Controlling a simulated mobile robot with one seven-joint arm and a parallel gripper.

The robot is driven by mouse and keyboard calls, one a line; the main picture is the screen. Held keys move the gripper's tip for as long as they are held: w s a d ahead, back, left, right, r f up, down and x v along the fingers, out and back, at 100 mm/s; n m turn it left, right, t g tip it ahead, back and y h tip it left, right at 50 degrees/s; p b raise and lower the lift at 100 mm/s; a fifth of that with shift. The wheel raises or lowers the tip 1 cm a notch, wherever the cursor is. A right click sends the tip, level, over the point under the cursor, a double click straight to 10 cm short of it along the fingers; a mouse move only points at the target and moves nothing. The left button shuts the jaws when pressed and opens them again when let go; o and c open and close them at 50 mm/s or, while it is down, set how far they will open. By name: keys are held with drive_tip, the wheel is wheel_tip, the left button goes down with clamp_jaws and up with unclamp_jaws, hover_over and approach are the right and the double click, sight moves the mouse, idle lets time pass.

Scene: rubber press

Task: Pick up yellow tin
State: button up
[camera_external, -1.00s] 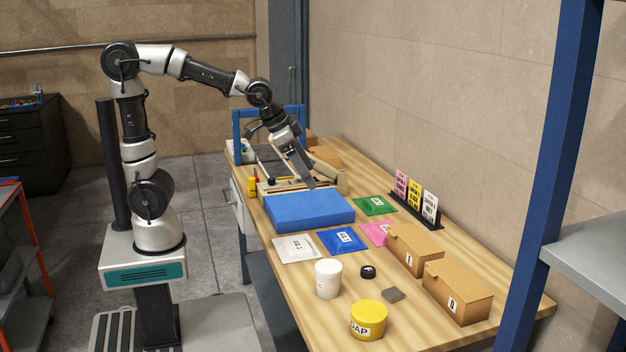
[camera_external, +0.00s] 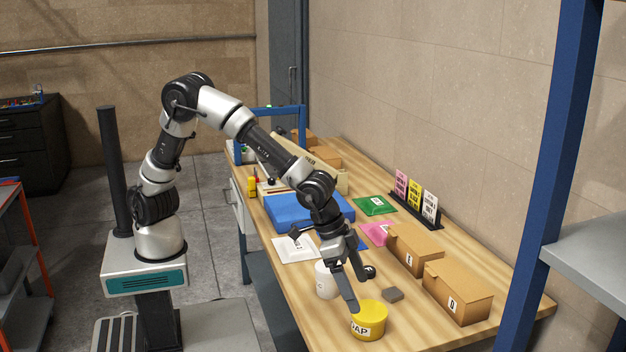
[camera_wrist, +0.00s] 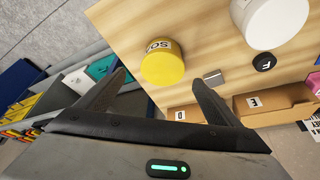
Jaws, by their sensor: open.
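The yellow tin (camera_external: 369,322) is a short round tin with a white label, upright near the front end of the wooden table. In the wrist view the yellow tin (camera_wrist: 163,68) lies beyond the fingertips, a little right of the middle between them. My gripper (camera_external: 358,290) is open and empty, pointing down just above and to the left of the tin. Its two spread fingers also show in the wrist view (camera_wrist: 158,82). In the external view a finger comes close to the tin's upper left edge; I cannot tell whether it touches.
A white tub (camera_external: 325,282) stands close behind my gripper. A small black round item (camera_wrist: 264,62) and a grey block (camera_external: 392,294) lie nearby. Cardboard boxes (camera_external: 458,292) line the right side. The table (camera_external: 430,338) is bare to the right of the tin.

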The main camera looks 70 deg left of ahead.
sight(365, 305)
drive_tip(key=x, duration=0.4)
drive_tip(key=shift+w+f, duration=0.15)
drive_tip(key=shift+f, duration=0.1)
drive_tip(key=shift+a+x, duration=0.1)
drive_tip(key=shift+x, duration=1.2)
drive_tip(key=shift+a+x, duration=0.15)
drive_tip(key=shift+x, duration=1.2)
drive_tip(key=c, duration=1.3)
drive_tip(key=shift+w+r, duration=0.1)
drive_tip(key=shift+c, duration=1)
